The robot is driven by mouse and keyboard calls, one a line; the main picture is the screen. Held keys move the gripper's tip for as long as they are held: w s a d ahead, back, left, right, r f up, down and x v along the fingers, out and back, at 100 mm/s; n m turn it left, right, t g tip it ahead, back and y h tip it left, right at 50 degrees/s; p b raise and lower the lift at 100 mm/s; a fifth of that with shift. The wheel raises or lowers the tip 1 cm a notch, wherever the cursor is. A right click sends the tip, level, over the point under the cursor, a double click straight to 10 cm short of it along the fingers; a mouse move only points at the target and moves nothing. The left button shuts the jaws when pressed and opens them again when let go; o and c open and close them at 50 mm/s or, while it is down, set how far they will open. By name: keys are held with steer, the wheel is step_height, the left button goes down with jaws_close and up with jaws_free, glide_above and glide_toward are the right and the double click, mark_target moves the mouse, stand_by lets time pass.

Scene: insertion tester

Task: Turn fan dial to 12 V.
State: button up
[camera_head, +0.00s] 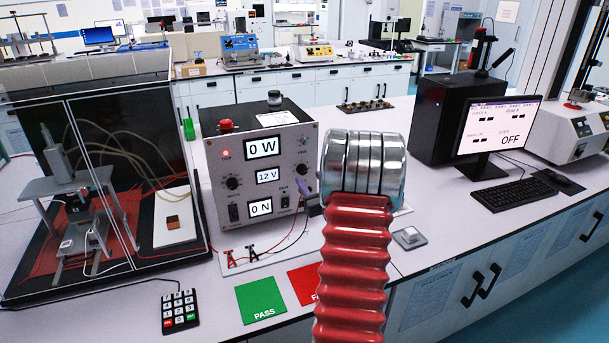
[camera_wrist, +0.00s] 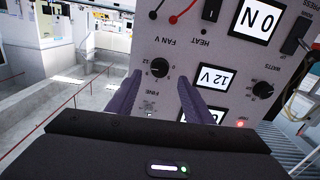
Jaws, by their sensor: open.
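The tester box (camera_head: 262,165) stands on the bench with a lit 12 V display (camera_head: 267,176), which also shows upside down in the wrist view (camera_wrist: 214,77). The fan dial (camera_wrist: 158,68), a small black knob beside the "FAN V" label, also shows at the panel's right in the head view (camera_head: 303,170). My gripper (camera_wrist: 160,75) is open, with its purple fingertips on either side of the fan dial in the wrist view. I cannot tell whether they touch it. My arm hides part of the panel's right side in the head view.
The watts knob (camera_wrist: 262,89) and a rocker switch (camera_wrist: 297,33) are on the same panel. Other displays read 0 W (camera_head: 264,147) and 0 N (camera_head: 260,209). A glass enclosure (camera_head: 70,120) stands left. Green (camera_head: 261,299) and red (camera_head: 304,283) mats and a keypad (camera_head: 179,309) lie in front.

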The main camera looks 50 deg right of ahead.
mark_target(304, 170)
steer(key=shift+x, duration=2.5)
steer(key=shift+c, duration=0.2)
steer(key=c, duration=1)
steer(key=shift+m, duration=1.4)
steer(key=shift+a, duration=0.1)
steer(key=o, duration=1)
steer(key=shift+o, duration=0.2)
steer(key=shift+s, duration=0.15)
